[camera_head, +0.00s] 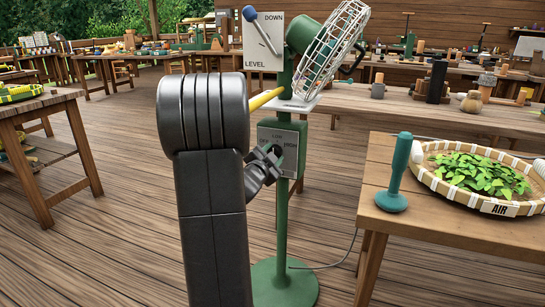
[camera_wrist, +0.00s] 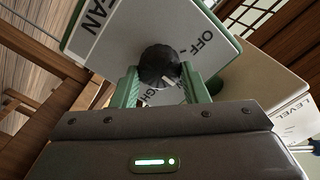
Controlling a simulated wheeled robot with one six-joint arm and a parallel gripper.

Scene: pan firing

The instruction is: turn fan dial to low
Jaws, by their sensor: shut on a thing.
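The fan dial is a black round knob (camera_wrist: 158,63) on a pale panel marked FAN and OFF in the wrist view. My gripper (camera_wrist: 159,76) has its two green fingers on either side of the knob, shut on it. In the head view, the control box (camera_head: 291,131) sits on the green fan post, with LOW and HIGH lettering. My gripper (camera_head: 273,158) reaches its face from the left, and the arm hides part of the box. The caged fan (camera_head: 330,45) is tilted above. I cannot tell clearly which mark the dial points to.
A white board marked DOWN and LEVEL with a blue-knobbed lever (camera_head: 261,32) stands behind my arm. A yellow rod (camera_head: 262,99) shows beside the post. At right, a table (camera_head: 400,222) holds a green-handled tool (camera_head: 396,178) and a woven tray of leaves (camera_head: 430,182). A cable runs from the round green base (camera_head: 300,285).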

